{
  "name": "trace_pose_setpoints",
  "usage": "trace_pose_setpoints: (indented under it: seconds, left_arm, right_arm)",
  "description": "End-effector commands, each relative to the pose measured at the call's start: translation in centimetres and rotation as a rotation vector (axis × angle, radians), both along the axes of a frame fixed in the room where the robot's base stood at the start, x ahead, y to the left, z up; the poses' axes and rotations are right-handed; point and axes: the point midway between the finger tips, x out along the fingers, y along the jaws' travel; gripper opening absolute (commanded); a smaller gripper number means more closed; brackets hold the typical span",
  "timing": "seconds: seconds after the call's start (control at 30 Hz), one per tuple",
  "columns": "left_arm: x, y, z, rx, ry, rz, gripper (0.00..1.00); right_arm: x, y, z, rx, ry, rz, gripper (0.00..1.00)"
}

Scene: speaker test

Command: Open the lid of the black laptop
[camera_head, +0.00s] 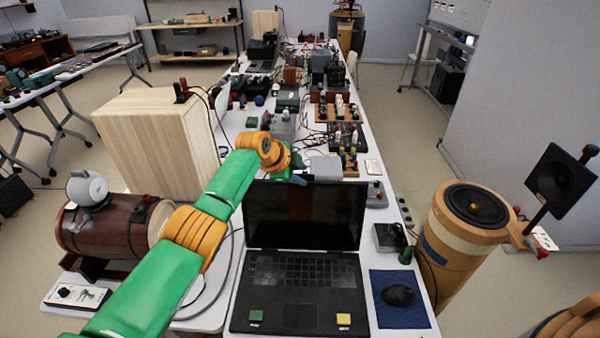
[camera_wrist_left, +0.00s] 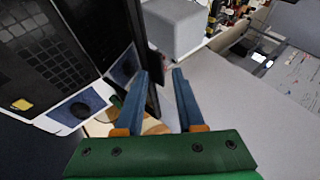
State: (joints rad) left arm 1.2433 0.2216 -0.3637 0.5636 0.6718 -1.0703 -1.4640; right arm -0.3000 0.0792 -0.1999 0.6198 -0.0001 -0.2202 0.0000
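The black laptop (camera_head: 303,270) stands on the white table with its lid (camera_head: 305,215) raised, screen dark and keyboard showing. A green and a yellow square lie on its palm rest. My left arm reaches past the laptop's left side, and my left gripper (camera_head: 299,179) is at the lid's top edge, partly hidden behind it. In the left wrist view, the two blue fingers of my left gripper (camera_wrist_left: 160,72) are apart, with the dark lid (camera_wrist_left: 127,50) close by the left finger. I cannot tell whether they touch. My right gripper is not in view.
A black mouse (camera_head: 398,295) lies on a blue mat (camera_head: 400,314) right of the laptop. A wooden barrel (camera_head: 105,232) and a large wooden box (camera_head: 160,145) are at the left. A round speaker (camera_head: 465,225) stands at the right. Electronics crowd the table behind.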

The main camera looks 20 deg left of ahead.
Motion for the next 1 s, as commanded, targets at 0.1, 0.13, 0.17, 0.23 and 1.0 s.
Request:
trace_pose_setpoints:
  seconds: [0.1, 0.13, 0.17, 0.23, 1.0]
  left_arm:
    - [0.0, 0.0, 0.1, 0.000, -0.001, 0.000, 0.38]
    - [0.0, 0.0, 0.1, 0.000, -0.001, 0.000, 0.38]
    - [0.0, 0.1, 0.1, 0.000, -0.002, 0.001, 0.38]
    - [-0.2, 0.1, 0.4, -0.001, -0.004, -0.001, 0.38]
    - [-4.5, 1.5, 5.2, 0.000, 0.001, 0.000, 0.38]
  right_arm:
    - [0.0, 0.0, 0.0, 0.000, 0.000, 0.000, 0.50]
    - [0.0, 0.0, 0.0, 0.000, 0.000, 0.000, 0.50]
    - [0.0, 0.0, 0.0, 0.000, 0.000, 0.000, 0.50]
    - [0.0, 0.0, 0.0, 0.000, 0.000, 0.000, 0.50]
    - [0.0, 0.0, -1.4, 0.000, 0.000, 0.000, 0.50]
